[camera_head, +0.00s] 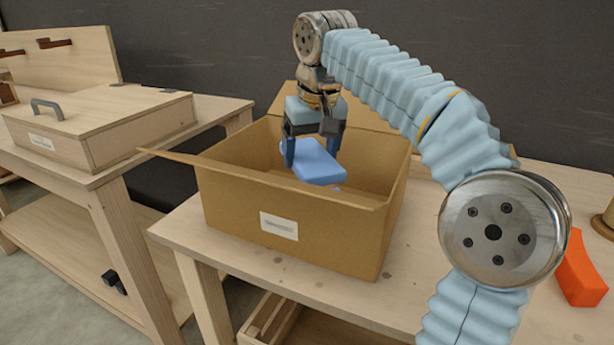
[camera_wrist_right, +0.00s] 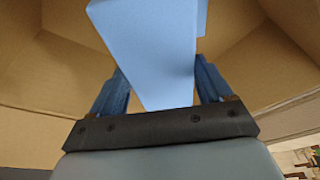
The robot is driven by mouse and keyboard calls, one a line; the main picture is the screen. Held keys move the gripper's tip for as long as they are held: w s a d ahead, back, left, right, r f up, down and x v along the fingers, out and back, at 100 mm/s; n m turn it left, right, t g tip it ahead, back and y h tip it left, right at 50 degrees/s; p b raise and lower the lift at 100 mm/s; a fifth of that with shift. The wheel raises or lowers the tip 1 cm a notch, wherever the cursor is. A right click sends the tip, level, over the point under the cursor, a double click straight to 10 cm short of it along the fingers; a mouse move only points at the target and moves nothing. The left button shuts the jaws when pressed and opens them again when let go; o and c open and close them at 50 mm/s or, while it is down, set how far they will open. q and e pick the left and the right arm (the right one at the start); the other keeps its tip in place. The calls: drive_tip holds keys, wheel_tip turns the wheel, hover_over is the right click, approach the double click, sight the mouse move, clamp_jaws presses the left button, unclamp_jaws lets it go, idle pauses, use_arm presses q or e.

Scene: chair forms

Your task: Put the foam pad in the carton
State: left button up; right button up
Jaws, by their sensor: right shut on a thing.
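The blue foam pad (camera_head: 318,164) is in my right gripper (camera_head: 312,160), whose fingers are shut on it. The pad and fingertips are inside the mouth of the open cardboard carton (camera_head: 240,205), below its rim. In the right wrist view the pad (camera_wrist_right: 155,50) sits between the two blue fingers of the gripper (camera_wrist_right: 160,90), with the carton's inner walls (camera_wrist_right: 50,75) around it. Whether the pad touches the carton floor cannot be told; the front wall hides the floor. My left gripper does not show.
The carton stands on a wooden table (camera_head: 330,300), its flaps spread outward. An orange piece (camera_head: 580,270) lies at the table's right. A second bench (camera_head: 110,165) at left holds a wooden box with a grey handle (camera_head: 47,108). A gap separates the two.

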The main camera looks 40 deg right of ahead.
drive_tip(key=shift+f+b, duration=0.5)
drive_tip(key=shift+f, duration=1.8)
drive_tip(key=shift+f+b, duration=0.35)
drive_tip(key=shift+f, duration=0.15)
drive_tip(key=shift+f, duration=0.1)
drive_tip(key=o, duration=1)
drive_tip(key=shift+o, duration=0.2)
drive_tip(key=p+v, duration=0.2)
drive_tip(key=v, duration=0.4)
drive_tip(key=shift+r, duration=0.4)
drive_tip(key=v, duration=0.6)
drive_tip(key=shift+s+r, duration=0.15)
drive_tip(key=shift+r, duration=0.1)
